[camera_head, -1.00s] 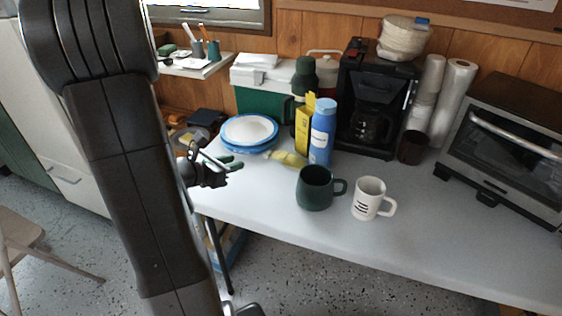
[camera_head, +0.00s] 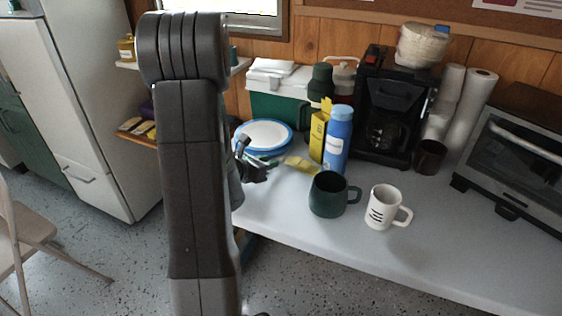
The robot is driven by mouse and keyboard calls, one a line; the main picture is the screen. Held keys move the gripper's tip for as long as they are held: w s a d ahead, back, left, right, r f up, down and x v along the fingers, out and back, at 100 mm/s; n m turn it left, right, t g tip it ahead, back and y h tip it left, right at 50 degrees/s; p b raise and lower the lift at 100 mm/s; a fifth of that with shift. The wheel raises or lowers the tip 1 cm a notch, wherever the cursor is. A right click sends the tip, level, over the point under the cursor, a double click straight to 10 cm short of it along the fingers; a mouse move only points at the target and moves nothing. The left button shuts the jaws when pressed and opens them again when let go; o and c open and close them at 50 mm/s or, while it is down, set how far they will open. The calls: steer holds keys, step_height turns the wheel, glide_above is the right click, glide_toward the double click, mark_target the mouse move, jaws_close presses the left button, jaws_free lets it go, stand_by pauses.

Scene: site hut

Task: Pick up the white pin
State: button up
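I cannot make out a white pin in this view. My gripper (camera_head: 262,166) is dark and small, partly hidden behind my arm, over the left end of the white table (camera_head: 300,225). It is near the blue-rimmed plates (camera_head: 264,135) and a thin green item that I cannot identify. Whether its fingers are apart or closed is unclear. My arm covers much of the left middle of the view, including the table's left end and part of the shelf.
A dark green mug (camera_head: 328,195) and a white mug (camera_head: 382,207) stand near the table's front edge. Behind are a blue bottle (camera_head: 337,140), a yellow box (camera_head: 318,136), a coffee maker (camera_head: 388,110) and a toaster oven (camera_head: 515,150). A corkboard (camera_head: 400,11) hangs above.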

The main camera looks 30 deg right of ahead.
mark_target(281, 160)
steer(key=x, duration=0.4)
steer(key=shift+s+f, duration=0.1)
steer(key=shift+f, duration=0.05)
jaws_close()
